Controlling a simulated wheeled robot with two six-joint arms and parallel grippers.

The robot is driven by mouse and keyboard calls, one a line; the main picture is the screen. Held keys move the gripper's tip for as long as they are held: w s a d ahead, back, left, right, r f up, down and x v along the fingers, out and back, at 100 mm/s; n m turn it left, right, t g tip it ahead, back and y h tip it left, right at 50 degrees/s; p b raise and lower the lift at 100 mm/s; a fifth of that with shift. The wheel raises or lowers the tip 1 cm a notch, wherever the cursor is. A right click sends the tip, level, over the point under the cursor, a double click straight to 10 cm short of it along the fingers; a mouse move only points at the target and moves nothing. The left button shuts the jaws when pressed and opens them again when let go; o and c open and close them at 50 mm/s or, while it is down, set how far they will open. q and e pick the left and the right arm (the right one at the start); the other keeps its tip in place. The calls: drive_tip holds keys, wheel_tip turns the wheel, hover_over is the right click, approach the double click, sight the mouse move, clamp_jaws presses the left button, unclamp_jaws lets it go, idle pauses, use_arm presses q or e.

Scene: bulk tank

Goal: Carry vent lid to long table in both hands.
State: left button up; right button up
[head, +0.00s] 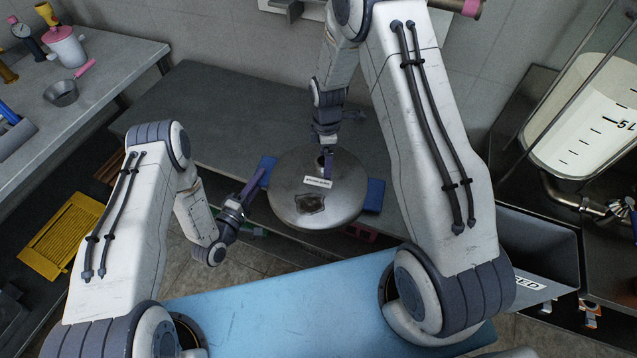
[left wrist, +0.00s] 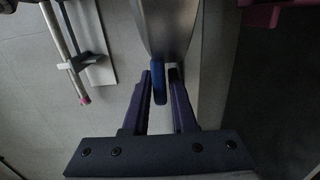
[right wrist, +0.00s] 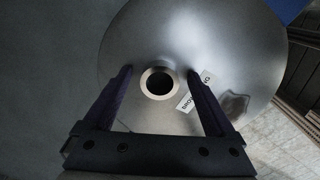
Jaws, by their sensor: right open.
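The vent lid (head: 290,205) is a round, domed, brushed-metal piece with a short open neck, a small white label and a dark patch. It is at the front edge of the dark grey table; whether it rests there is unclear. A blue grip (head: 375,195) shows at its right and another (head: 267,166) at its left. My left gripper (head: 257,182) has its narrowed fingers on both sides of the left grip (left wrist: 159,84), apparently touching. My right gripper (head: 326,163) is open above the lid; in the right wrist view its fingers flank the neck (right wrist: 159,83), apart from it.
The dark grey table (head: 220,110) has free room behind the lid. A side bench (head: 110,55) at left holds a jug and a small pan. A yellow rack (head: 62,235) is below it. A grey bin (head: 540,250) and a graduated tank (head: 590,120) stand at right.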

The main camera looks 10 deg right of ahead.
use_arm(q)
drive_tip(key=c, duration=0.4)
use_arm(e)
drive_tip(key=c, duration=0.4)
clamp_jaws()
use_arm(q)
drive_tip(key=shift+r, duration=0.1)
use_arm(e)
drive_tip(key=shift+r, duration=0.1)
